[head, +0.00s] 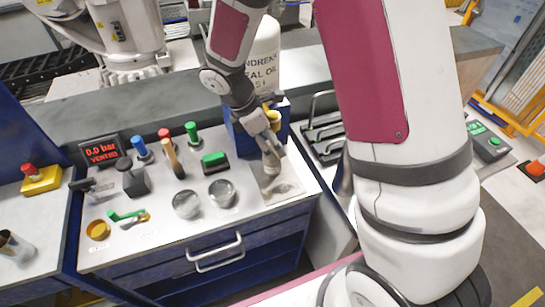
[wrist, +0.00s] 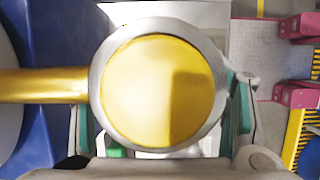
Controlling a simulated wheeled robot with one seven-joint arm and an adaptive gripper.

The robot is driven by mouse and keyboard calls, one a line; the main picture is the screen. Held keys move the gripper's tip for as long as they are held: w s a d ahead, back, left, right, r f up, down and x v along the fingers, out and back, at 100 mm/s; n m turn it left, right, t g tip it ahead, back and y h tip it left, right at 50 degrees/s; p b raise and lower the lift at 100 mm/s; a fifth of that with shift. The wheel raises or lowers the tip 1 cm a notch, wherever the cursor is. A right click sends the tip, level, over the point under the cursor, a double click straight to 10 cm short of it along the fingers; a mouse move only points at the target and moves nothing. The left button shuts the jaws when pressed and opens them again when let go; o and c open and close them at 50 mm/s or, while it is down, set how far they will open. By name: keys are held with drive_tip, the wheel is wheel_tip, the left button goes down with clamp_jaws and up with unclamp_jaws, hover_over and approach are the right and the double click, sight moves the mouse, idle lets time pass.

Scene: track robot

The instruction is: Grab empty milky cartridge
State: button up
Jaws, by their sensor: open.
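My gripper (head: 268,147) points down over the right end of the workbench, in front of the blue stand under the oil drum. A pale, greyish cylinder (head: 271,165), perhaps the milky cartridge, stands upright just below or between my fingers. The fingers partly cover it, and I cannot tell whether they touch it. In the wrist view a round yellow face with a metal rim (wrist: 158,92) fills the middle and hides what lies between my fingers. My gripper's green-padded fingers (wrist: 160,125) show apart on both sides of it.
A brass pipe (wrist: 40,86) runs left from the yellow face, close to my wrist. The white oil drum (head: 264,52) stands behind my gripper.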

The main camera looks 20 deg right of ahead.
drive_tip(key=shift+c, duration=0.4)
clamp_jaws()
drive_tip(key=shift+r, duration=0.15)
